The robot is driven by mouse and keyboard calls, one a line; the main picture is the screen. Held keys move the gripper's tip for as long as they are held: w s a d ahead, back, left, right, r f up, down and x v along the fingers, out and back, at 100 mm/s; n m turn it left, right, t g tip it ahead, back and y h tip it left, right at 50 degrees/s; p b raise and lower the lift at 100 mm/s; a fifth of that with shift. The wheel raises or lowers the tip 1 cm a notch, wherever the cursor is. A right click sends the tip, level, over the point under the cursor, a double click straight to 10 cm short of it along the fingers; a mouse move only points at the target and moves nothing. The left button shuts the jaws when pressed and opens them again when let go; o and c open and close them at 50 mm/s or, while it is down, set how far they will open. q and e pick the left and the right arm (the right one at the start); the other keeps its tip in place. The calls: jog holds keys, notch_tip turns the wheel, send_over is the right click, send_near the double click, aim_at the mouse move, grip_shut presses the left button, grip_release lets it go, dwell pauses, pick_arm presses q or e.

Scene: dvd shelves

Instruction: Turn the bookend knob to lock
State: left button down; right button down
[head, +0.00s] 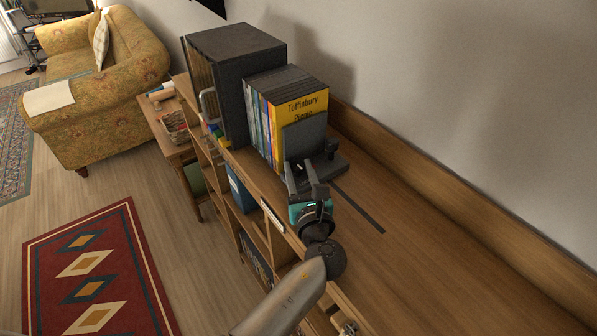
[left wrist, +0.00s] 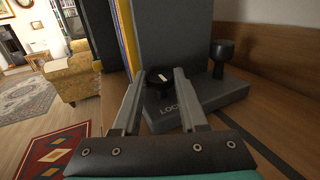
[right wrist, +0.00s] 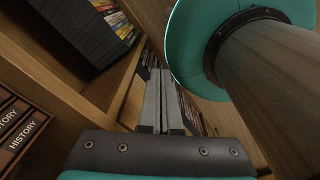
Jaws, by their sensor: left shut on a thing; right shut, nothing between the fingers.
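The dark grey bookend (head: 305,139) stands on top of the shelf unit, its upright plate against the row of DVD cases. Its base (left wrist: 226,90) carries the raised letters "LOC", the rest hidden by a finger. A black knob with a white mark (left wrist: 160,78) sits at the front of the base, between my left fingertips. My left gripper (head: 305,168) is shut on this knob. A second black post with a round head (head: 331,148) rises from the back of the base. My right gripper (right wrist: 155,75) is shut and empty, low among the shelf compartments.
DVD cases (head: 290,100) with a yellow "Toffinbury" case stand behind the bookend, next to a large black box (head: 240,75). A dark slot (head: 358,208) runs along the shelf top. The top (head: 450,270) is bare toward the lower right.

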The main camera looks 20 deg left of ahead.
jog(key=shift+f, duration=0.1)
pick_arm(q)
jog(key=c, duration=0.5)
grip_release()
pick_arm(e)
jog(key=shift+s, duration=0.15)
